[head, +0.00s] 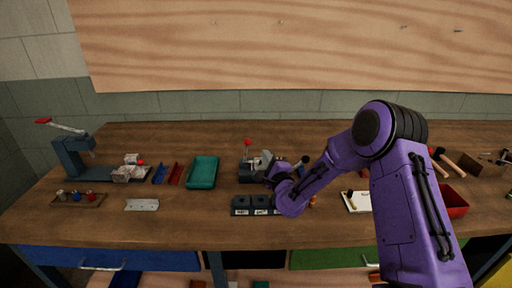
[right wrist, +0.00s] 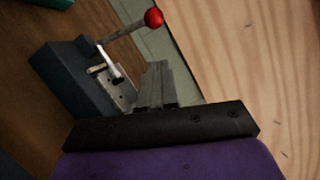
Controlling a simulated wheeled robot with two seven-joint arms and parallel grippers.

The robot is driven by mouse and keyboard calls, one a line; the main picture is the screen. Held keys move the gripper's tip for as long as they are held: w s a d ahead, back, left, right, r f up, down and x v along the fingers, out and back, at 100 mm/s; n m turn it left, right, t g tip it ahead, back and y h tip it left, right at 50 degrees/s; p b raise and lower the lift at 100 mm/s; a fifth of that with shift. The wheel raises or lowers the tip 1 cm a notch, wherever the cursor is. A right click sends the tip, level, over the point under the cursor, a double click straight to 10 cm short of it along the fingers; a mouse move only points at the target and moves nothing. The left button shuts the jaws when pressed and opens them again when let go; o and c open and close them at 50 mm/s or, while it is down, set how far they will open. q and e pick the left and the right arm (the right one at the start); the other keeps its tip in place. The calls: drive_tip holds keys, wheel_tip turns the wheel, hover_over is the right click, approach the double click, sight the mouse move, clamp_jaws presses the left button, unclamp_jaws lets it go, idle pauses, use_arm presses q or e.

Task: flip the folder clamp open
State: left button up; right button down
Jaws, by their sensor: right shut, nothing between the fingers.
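The folder (head: 246,171) is a small dark blue-grey device near the middle of the bench. Its clamp lever ends in a red ball (head: 248,142) that stands up above the body. In the right wrist view the dark body (right wrist: 70,82) carries a light metal bracket, and the clamp lever (right wrist: 122,32) slants up to the red ball (right wrist: 153,17). My right gripper (head: 266,157) is beside the folder, on its right, and hides part of it. In the right wrist view its grey fingers (right wrist: 155,85) are shut and empty, apart from the red ball. My left gripper is not in view.
A dark block with labelled slots (head: 254,212) stands in front of the folder. A teal tray (head: 203,172) is to its left, beside red and blue strips. A blue press (head: 67,158) stands far left. A red bin (head: 454,203) and hammers are at the right.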

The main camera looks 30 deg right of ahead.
drive_tip(key=w, duration=0.1)
drive_tip(key=w+a+r+p, duration=0.1)
drive_tip(key=w+a, duration=0.1)
drive_tip(key=shift+w+r, duration=0.15)
drive_tip(key=shift+w, duration=0.25)
drive_tip(key=shift+d, duration=0.1)
drive_tip(key=shift+w+a+r+n+p, duration=0.15)
drive_tip(key=shift+a+n+p, duration=0.15)
drive_tip(key=shift+n, duration=0.1)
